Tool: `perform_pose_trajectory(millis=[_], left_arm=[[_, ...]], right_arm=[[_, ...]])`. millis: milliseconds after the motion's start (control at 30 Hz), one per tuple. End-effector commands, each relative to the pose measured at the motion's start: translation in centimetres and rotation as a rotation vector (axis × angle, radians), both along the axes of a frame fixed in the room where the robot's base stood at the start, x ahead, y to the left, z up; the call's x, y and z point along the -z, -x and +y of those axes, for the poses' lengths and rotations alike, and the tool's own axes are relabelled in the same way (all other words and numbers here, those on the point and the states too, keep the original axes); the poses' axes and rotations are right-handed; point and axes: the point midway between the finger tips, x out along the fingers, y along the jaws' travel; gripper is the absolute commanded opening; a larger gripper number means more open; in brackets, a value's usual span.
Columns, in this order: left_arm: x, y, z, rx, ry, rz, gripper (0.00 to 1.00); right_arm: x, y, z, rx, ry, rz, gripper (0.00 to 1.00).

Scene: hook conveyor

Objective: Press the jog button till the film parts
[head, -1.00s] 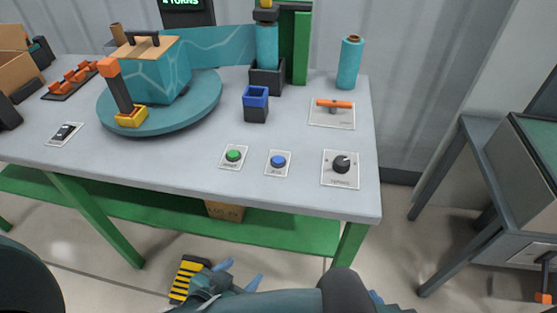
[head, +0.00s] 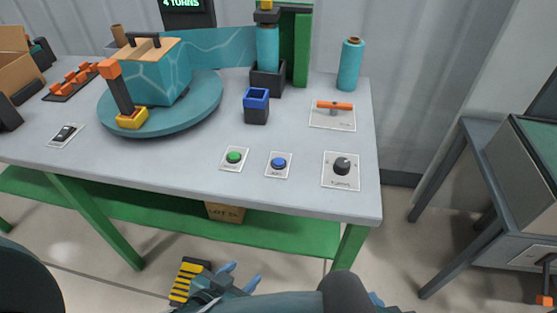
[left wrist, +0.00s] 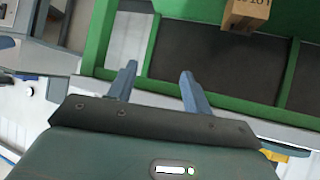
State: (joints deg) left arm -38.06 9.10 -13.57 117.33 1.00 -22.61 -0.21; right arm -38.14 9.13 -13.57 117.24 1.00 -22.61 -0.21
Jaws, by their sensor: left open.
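The blue jog button (head: 279,163) sits on a white plate near the table's front edge, right of the green button (head: 234,157). The teal film (head: 222,47) stretches unbroken from the wrapped box (head: 160,75) on the round turntable (head: 195,105) to the film roll (head: 267,48) on its post. My left gripper (head: 241,276) is open and empty, low in front of the table and below the buttons. Its two spread fingers show in the left wrist view (left wrist: 157,78). A small blue piece at the bottom edge may belong to my right gripper; its jaws are not readable.
A dial (head: 342,167), an orange-handled lever (head: 334,106), a blue-topped holder (head: 256,104) and a spare roll (head: 350,64) stand on the table. A display (head: 187,8) reads 4 TURNS. The table's front edge and green shelf (head: 150,205) lie beyond my left gripper.

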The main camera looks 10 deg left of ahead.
Motion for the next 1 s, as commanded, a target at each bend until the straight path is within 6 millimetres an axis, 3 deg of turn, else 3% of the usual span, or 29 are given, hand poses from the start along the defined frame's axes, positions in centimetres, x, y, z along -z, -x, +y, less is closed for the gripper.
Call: perform_pose_trajectory(millis=[600,1000], left_arm=[[0.04,0.04,0.0,0.0,0.0,0.001,0.0],[0.07,0.05,0.02,0.0,-0.001,0.002,0.0]], right_arm=[[-0.03,-0.03,-0.03,0.0,0.001,-0.001,0.0],[-0.06,-0.05,-0.04,0.0,0.001,-0.001,0.0]])
